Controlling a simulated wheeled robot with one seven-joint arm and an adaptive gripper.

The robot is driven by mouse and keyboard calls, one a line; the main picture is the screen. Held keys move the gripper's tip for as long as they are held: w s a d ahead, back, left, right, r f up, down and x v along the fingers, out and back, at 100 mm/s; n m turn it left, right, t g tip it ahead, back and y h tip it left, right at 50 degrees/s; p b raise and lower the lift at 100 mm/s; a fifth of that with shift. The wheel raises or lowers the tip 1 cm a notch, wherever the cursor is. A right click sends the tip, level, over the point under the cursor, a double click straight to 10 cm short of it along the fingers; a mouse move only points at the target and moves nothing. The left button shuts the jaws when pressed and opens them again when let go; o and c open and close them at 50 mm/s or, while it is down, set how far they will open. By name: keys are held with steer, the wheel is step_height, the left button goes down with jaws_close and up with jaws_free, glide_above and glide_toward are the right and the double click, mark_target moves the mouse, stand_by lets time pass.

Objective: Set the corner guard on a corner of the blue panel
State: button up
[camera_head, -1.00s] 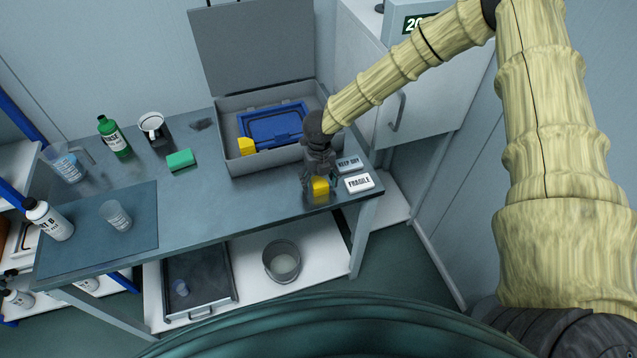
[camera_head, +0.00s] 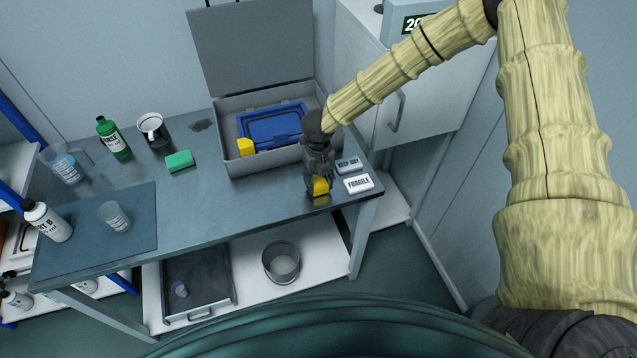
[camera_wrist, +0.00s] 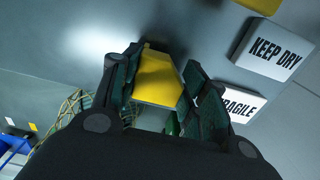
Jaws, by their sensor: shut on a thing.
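A yellow corner guard (camera_head: 321,186) is between the fingers of my gripper (camera_head: 318,182), low over the front right part of the bench. In the wrist view the guard (camera_wrist: 158,78) sits between both dark fingers of the gripper (camera_wrist: 160,85), which is shut on it. Whether the guard touches the bench top is hard to tell. The blue panel (camera_head: 270,128) lies in the open grey case (camera_head: 237,165), behind and left of my gripper. Another yellow corner piece (camera_head: 246,147) is at the panel's front left corner. My arm hides the panel's right side in part.
White blocks reading KEEP DRY (camera_head: 348,165) and FRAGILE (camera_head: 359,184) stand just right of my gripper. The case lid (camera_head: 250,45) is raised at the back. A green sponge (camera_head: 180,160), a mug (camera_head: 151,127) and bottles stand left. The bench middle is clear.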

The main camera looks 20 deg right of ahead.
steer(key=shift+r+b, duration=0.45)
steer(key=shift+r, duration=0.3)
steer(key=shift+r+b, duration=0.3)
steer(key=shift+r, duration=0.2)
steer(key=s+a+r+b, duration=0.1)
steer(key=s+b, duration=0.4)
steer(key=s, duration=1.1)
steer(key=shift+a+r, duration=0.3)
steer(key=shift+r, duration=0.15)
steer(key=shift+w, duration=0.15)
